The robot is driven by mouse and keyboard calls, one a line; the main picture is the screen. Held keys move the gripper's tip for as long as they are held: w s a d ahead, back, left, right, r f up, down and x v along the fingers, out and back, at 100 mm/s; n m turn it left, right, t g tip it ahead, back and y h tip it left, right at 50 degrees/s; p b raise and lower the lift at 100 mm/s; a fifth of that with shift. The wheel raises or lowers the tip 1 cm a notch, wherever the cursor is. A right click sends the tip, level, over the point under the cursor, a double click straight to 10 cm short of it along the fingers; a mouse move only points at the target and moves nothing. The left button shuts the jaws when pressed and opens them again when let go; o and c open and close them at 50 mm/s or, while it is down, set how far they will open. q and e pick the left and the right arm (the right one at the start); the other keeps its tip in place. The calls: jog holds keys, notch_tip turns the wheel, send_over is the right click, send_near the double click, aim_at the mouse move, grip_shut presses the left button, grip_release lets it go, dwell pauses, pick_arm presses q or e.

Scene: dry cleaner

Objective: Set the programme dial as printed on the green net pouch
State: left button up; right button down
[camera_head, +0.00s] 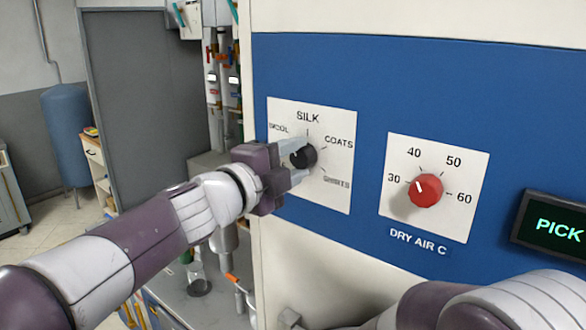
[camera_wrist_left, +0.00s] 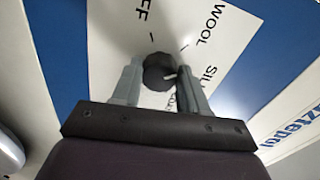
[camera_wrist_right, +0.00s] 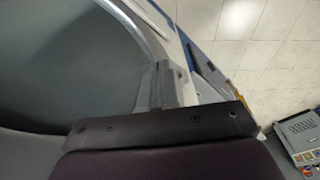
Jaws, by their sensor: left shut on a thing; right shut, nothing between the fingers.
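The programme dial (camera_head: 303,157) is a black knob on a white plate marked WOOL, SILK, COATS and SHIRTS. My left gripper (camera_head: 292,160) is shut on it from the left. In the left wrist view the dial (camera_wrist_left: 158,71) sits between the fingertips (camera_wrist_left: 155,80), and OFF also shows partly cropped. Its pale pointer mark is partly blocked by a finger and seems to face SILK. My right gripper (camera_wrist_right: 163,85) is shut and empty in the right wrist view, beside a grey rounded surface. I see no green net pouch in any view.
A red dry-air dial (camera_head: 426,190) on its own plate points near 30. A display (camera_head: 553,222) reading PICK is at the right. My right arm crosses the lower right. A shelf of pipes and bottles stands left of the machine.

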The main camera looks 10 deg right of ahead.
pick_arm(q)
jog(key=m+b, duration=0.1)
jog(key=m, duration=0.1)
jog(key=m+b, duration=0.1)
jog(key=m, duration=0.4)
jog(key=shift+f+b, duration=0.25)
jog(key=shift+b, duration=0.15)
jog(key=m+b, duration=0.1)
jog(key=m, duration=0.3)
jog(key=shift+d, duration=0.1)
jog(key=m+b, duration=0.2)
jog(key=m, duration=0.2)
jog(key=shift+m, duration=0.3)
jog(key=m+b, duration=0.1)
jog(key=m, duration=0.2)
jog(key=shift+m+b, duration=0.3)
jog(key=shift+m, duration=0.1)
jog(key=m+b, duration=0.2)
jog(key=m, duration=0.2)
jog(key=shift+s, duration=0.1)
jog(key=m+b, duration=0.2)
jog(key=m, duration=0.3)
jog(key=shift+d, duration=0.1)
jog(key=shift+m+b, duration=0.45)
jog(key=shift+m, duration=0.95)
jog(key=shift+r, duration=0.1)
